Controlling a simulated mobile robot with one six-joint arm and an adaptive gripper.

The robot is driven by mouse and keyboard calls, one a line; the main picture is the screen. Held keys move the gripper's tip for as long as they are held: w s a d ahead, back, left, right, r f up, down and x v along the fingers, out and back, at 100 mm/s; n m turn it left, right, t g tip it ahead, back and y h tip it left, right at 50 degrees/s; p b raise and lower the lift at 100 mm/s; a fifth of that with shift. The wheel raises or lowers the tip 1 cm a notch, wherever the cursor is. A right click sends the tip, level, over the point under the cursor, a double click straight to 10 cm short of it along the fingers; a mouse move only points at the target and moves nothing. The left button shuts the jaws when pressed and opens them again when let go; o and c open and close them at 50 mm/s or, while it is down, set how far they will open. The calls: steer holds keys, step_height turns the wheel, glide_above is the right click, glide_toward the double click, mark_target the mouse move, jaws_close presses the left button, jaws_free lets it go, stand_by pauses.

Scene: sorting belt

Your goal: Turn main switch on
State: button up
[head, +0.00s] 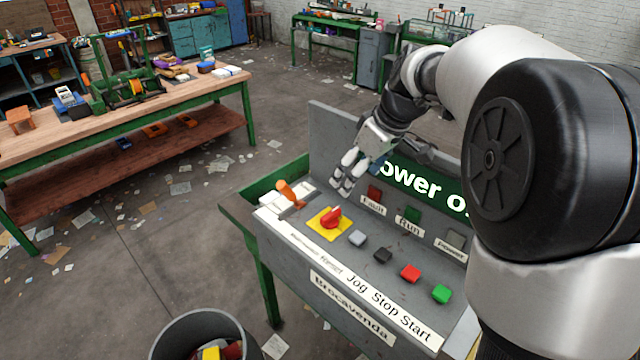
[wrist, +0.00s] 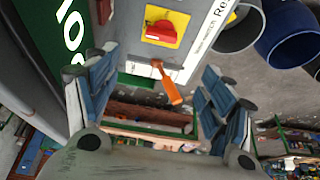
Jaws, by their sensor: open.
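A grey control panel (head: 330,285) carries an orange lever (head: 290,194) at its left end and a red rotary knob (head: 331,217) on a yellow plate. I cannot read which of the two is labelled as the main switch. The lever tilts up and left in the head view. My gripper (head: 347,178) is open and empty above the panel's left part, behind the knob and right of the lever. In the wrist view the lever (wrist: 168,85) shows between the fingers of my gripper (wrist: 158,65), apart from them. The knob (wrist: 160,32) lies just beyond.
Grey, black, red and green buttons (head: 410,272) line the panel to the right. Lamps (head: 408,214) and a green display with partly hidden "Power o…" text (head: 420,185) stand behind. A bin (head: 205,335) is in front; a workbench (head: 120,115) stands left.

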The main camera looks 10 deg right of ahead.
mark_target(332, 214)
steer(key=b+x, duration=0.1)
steer(key=x, duration=0.4)
steer(key=b+x, duration=0.1)
steer(key=x, duration=0.5)
steer(key=b+x, duration=0.1)
steer(key=x, duration=0.4)
steer(key=shift+s+f+b, duration=0.2)
steer(key=shift+f+b, duration=0.1)
steer(key=shift+f, duration=0.2)
steer(key=shift+c, duration=0.5)
steer(key=c, duration=1)
